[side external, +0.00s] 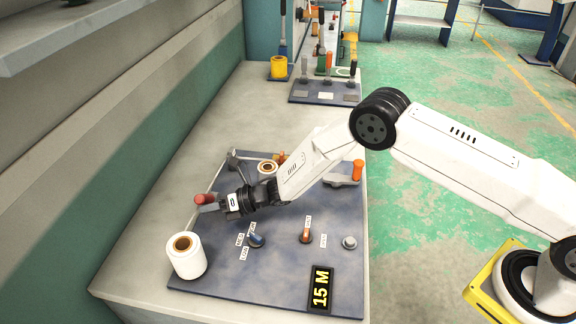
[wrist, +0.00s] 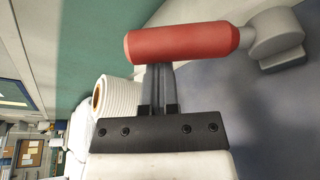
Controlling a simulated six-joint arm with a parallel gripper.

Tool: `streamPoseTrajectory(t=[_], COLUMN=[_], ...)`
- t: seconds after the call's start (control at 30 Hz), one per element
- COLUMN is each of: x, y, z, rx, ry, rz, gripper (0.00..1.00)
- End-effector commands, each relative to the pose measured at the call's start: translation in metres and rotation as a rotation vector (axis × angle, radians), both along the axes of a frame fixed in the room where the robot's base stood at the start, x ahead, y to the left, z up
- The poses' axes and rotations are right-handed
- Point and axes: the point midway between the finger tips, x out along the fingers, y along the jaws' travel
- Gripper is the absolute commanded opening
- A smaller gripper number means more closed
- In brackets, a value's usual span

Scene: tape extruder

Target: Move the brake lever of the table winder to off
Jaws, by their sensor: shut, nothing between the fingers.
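A lever with a red handle (side external: 203,199) stands at the left edge of the table winder's blue-grey panel (side external: 205,278). I see no readable brake label beside it. In the wrist view the red handle (wrist: 180,43) lies across the picture, with its grey joint (wrist: 275,35) at the right. My gripper (side external: 213,208) is at this lever, and its fingers (wrist: 159,72) are together. The handle hides the fingertips in the wrist view. The fingers are close against the handle, not around it; I cannot tell whether they touch it.
A white roll (side external: 187,256) stands at the panel's near left corner, close to my gripper. An orange-handled crank (side external: 357,170) is at the right. Another lever panel (side external: 325,91) lies farther back.

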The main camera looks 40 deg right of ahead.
Motion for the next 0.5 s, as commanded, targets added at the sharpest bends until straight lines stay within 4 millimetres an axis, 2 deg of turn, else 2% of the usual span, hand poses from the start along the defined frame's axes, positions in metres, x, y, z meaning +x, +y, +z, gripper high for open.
streamPoseTrajectory(t=[0.5], x=[0.008], y=[-0.006], z=[0.013], rx=[0.004], ry=[-0.005], rz=[-0.005], gripper=[0.00])
